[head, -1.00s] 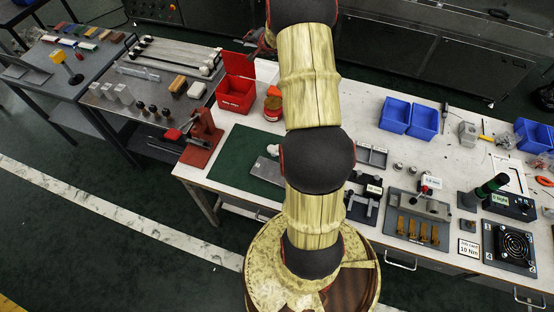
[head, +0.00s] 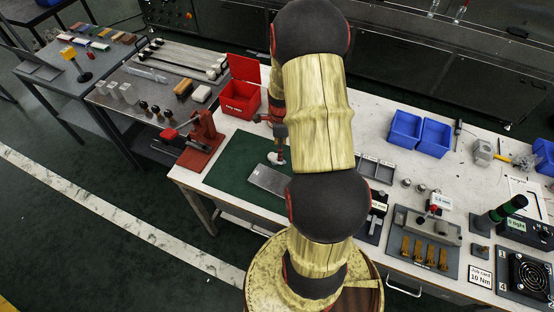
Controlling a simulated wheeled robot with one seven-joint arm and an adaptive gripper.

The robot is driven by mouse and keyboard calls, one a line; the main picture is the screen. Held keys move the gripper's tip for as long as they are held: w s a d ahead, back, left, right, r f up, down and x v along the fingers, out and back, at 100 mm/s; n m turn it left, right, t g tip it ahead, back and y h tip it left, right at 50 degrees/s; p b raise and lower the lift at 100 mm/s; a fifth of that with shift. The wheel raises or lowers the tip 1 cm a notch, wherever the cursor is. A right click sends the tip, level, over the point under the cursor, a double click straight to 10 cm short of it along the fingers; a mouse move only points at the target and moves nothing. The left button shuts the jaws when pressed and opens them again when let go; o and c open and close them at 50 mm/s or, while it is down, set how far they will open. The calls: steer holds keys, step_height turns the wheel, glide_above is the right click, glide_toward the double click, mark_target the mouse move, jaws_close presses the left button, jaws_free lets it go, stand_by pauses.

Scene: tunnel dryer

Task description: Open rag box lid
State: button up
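The rag box is the red box (head: 238,100) with a white label, at the back left of the white bench. Its red lid (head: 244,69) stands raised at the back, so the box is open. My gripper (head: 280,152) points down over the green mat, to the right of and nearer than the box, apart from the lid. Its fingers are small and partly behind my arm, so I cannot tell whether they are open or shut. I see nothing clearly held.
A grey plate (head: 270,180) and a small white item (head: 274,159) lie on the green mat (head: 225,168). A red press (head: 201,142) stands left of the mat. Blue bins (head: 404,129) and fixtures fill the right. My arm hides the bench middle.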

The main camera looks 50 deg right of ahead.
steer(key=f+b, duration=0.1)
steer(key=f, duration=0.5)
steer(key=shift+w+d+b, duration=0.15)
steer(key=shift+w+b, duration=0.05)
steer(key=shift+b, duration=0.2)
steer(key=shift+c, duration=1.2)
steer(key=c, duration=0.6)
